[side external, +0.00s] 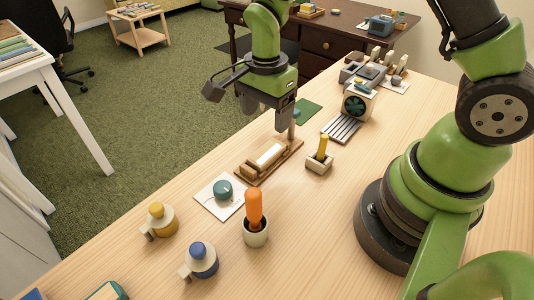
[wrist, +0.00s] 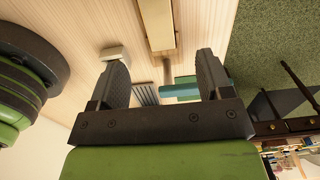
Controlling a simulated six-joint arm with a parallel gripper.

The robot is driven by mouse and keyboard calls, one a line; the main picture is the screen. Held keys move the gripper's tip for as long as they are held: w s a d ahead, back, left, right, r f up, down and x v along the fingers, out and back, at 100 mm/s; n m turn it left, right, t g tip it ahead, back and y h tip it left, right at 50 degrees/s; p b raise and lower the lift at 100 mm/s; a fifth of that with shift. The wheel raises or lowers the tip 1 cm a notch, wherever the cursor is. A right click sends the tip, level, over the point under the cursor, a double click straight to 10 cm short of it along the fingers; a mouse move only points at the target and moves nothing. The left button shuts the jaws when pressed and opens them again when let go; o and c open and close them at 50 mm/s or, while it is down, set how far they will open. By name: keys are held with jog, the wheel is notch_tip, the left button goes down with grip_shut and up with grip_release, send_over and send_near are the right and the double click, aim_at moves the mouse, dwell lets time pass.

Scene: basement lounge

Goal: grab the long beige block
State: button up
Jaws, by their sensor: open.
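The long beige block (side external: 269,155) lies lengthwise on a brown wooden stand (side external: 246,178) on the table. In the wrist view a long pale beige piece (wrist: 157,22), seemingly this block on its stand, runs out at the top edge, beyond the fingertips. My gripper (side external: 266,120) hangs above the far end of the stand, fingers pointing down. In the wrist view my gripper (wrist: 161,58) is open, its fingers wide apart, with nothing held between them. The block is apart from the fingers.
An upright post (side external: 291,131) stands at the stand's far end, near the fingers. A cream holder with a yellow handle (side external: 322,147) is to the right. A teal round item (side external: 223,189) and a cup with an orange handle (side external: 254,207) are nearer.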

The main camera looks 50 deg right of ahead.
aim_at(267, 152)
notch_tip(267, 152, down, 10)
jog(key=shift+s+r, duration=0.1)
jog(key=shift+r, duration=0.05)
jog(key=c, duration=1)
